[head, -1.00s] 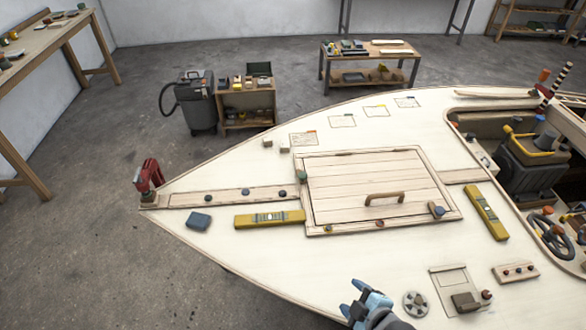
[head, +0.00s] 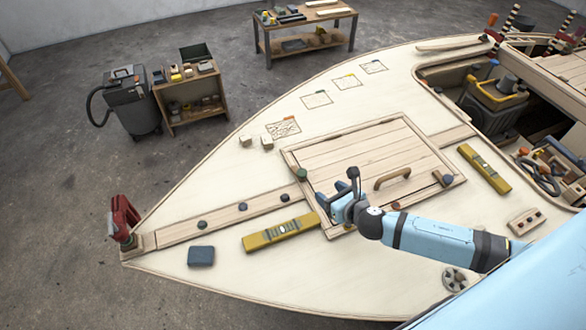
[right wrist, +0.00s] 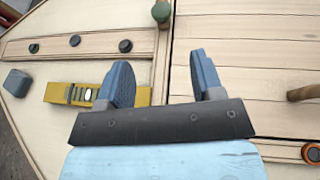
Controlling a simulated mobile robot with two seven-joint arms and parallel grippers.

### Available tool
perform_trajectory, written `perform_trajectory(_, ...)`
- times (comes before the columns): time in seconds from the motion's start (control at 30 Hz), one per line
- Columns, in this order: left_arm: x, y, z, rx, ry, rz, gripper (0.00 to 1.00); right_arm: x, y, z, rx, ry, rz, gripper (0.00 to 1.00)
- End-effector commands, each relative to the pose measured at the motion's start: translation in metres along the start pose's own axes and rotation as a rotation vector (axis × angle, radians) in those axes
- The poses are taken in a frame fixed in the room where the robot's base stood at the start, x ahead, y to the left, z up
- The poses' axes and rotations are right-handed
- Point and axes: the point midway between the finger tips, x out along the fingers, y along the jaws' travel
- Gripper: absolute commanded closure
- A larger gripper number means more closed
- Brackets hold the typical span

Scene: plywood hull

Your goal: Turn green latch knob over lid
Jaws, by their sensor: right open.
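The green latch knob (head: 301,174) sits on the left frame edge of the plank lid (head: 360,160); it also shows at the top of the right wrist view (right wrist: 161,12). The lid lies closed in its frame, with a curved wooden handle (head: 392,178) on it. My right gripper (head: 335,190) is open and empty above the lid's near left corner, a little to the near right of the green knob. In the right wrist view its two blue fingers (right wrist: 158,82) stand apart below the knob, with nothing between them. My left gripper is not in view.
A yellow level (head: 282,231) and a dark blue block (head: 201,256) lie on the deck to the left. A red clamp (head: 123,220) grips the bow tip. Another yellow level (head: 484,168) lies right of the lid.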

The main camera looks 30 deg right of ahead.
Motion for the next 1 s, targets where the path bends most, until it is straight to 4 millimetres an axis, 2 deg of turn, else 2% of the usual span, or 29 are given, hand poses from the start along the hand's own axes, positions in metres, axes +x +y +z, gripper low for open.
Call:
perform_trajectory(0.17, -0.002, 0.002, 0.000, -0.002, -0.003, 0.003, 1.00, 0.015, -0.001, 0.001, -0.017, -0.003, -0.002, 0.39)
perform_trajectory(0.5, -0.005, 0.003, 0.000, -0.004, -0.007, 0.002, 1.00, 0.085, 0.000, 0.003, -0.012, -0.004, -0.002, 0.39)
perform_trajectory(0.7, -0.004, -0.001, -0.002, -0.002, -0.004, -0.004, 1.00, 0.119, -0.001, 0.001, -0.011, -0.002, -0.002, 0.39)
perform_trajectory(0.83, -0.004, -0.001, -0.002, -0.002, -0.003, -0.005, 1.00, 0.132, 0.000, 0.001, -0.013, -0.002, -0.001, 0.39)
perform_trajectory(1.0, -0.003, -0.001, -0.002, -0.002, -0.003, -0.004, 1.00, 0.138, -0.001, 0.001, -0.013, -0.002, 0.000, 0.39)
